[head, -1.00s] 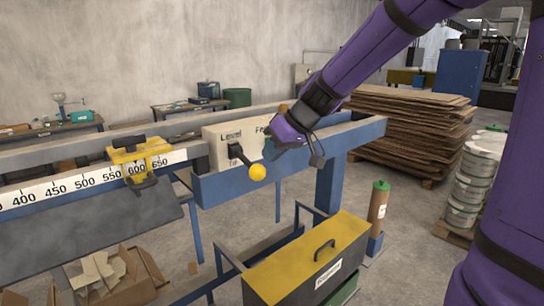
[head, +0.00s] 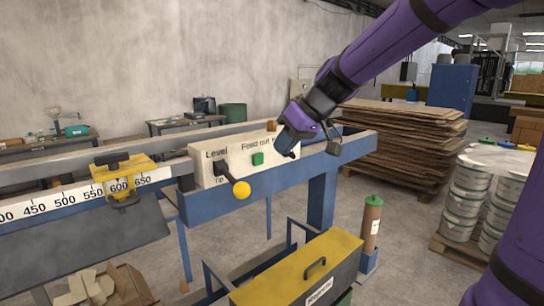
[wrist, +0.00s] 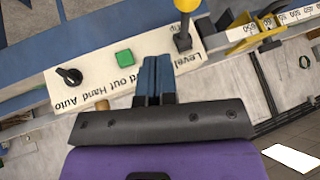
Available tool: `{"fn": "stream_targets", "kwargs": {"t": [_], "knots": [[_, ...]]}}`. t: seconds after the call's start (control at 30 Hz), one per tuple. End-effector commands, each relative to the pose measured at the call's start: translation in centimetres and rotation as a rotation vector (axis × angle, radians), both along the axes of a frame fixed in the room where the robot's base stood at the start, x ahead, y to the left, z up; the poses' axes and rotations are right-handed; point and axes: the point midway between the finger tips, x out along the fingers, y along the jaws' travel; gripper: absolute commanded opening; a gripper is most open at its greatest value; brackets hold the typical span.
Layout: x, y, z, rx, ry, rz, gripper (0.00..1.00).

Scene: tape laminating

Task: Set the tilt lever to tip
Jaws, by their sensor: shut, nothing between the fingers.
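The tilt lever (head: 234,184) is a dark arm with a yellow ball knob on the left part of the white control panel (head: 205,172), by the "Level" label. In the head view its knob hangs down and to the right of its pivot. The knob also shows in the wrist view (wrist: 187,5), at the top edge and partly cut off. My gripper (head: 290,150) is at the right part of the panel, apart from the lever. In the wrist view my gripper (wrist: 155,65) is shut and empty, its blue fingers together over the panel. The lower label is partly hidden by the lever.
A green button (head: 258,158) and a black rotary switch (wrist: 69,76) are on the same panel. A yellow stop (head: 122,180) sits on the ruler to the left. A yellow-lidded box (head: 305,270) stands below. Free room lies in front of the panel.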

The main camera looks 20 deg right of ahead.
Motion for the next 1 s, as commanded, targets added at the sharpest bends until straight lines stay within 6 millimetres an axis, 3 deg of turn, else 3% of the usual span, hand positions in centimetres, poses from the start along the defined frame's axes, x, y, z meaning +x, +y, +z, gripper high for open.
{"fn": "stream_targets", "kwargs": {"t": [0.3, 1.0], "knots": [[-2.2, -2.0, 2.7, 0.001, -0.002, -0.002, 0.00], [-3.0, -2.0, 2.9, -0.005, 0.004, -0.004, 0.00]]}}
